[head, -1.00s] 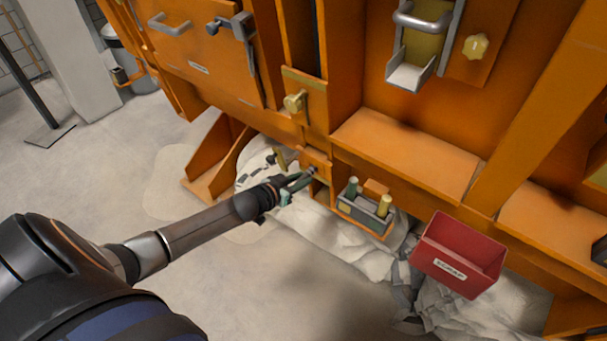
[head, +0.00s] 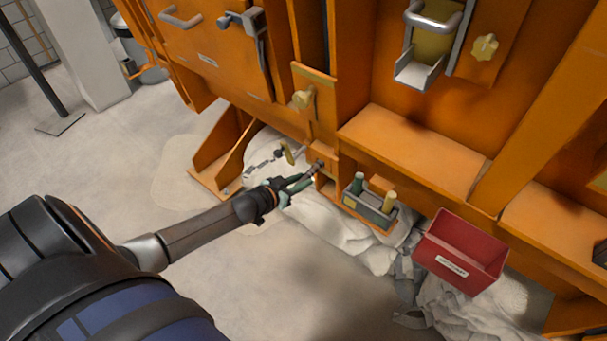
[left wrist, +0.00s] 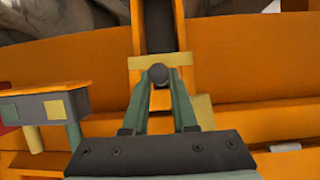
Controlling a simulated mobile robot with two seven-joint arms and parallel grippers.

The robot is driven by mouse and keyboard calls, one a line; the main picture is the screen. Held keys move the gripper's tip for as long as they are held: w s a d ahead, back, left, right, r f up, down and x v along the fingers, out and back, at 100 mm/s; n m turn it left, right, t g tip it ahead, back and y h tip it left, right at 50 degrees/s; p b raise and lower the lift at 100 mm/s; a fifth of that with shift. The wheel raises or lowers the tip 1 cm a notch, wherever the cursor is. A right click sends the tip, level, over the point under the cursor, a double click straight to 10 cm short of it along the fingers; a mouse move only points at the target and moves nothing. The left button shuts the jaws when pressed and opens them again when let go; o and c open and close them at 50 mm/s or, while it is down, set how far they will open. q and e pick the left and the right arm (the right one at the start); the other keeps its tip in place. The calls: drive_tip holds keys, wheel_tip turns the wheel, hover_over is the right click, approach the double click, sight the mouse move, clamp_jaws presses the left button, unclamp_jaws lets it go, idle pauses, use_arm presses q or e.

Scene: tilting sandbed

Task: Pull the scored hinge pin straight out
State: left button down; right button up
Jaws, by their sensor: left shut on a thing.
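My left gripper (head: 312,174) reaches in from the left to a small orange bracket (head: 324,157) low on the orange frame. Its green fingers also show in the left wrist view (left wrist: 158,80). They are shut on the dark round head of the hinge pin (left wrist: 158,74), which sits between the fingertips in front of a yellowish plate (left wrist: 180,61). The pin's shaft and any scoring are hidden behind its head. In the head view the fingers largely cover the pin. My right gripper is not in view.
A grey tray (head: 367,211) with a green and a yellow peg stands just right of the gripper. A red bin (head: 460,250) is further right. Pale crumpled cloth (head: 345,235) lies below. Open floor (head: 265,275) is in front.

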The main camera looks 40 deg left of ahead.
use_arm(q)
drive_tip(key=shift+s, duration=0.45)
drive_tip(key=shift+s, duration=0.1)
drive_tip(key=shift+s+a+f+p, duration=0.15)
drive_tip(key=shift+s+p, duration=0.3)
drive_tip(key=shift+s, duration=0.25)
drive_tip(key=shift+s+a+f+p, duration=0.1)
drive_tip(key=shift+s+p, duration=0.3)
drive_tip(key=shift+s, duration=0.3)
drive_tip(key=shift+s, duration=0.1)
drive_tip(key=s, duration=0.1)
drive_tip(key=p, duration=0.1)
drive_tip(key=s, duration=0.1)
drive_tip(key=shift+s+f, duration=0.25)
drive_tip(key=shift+s, duration=0.1)
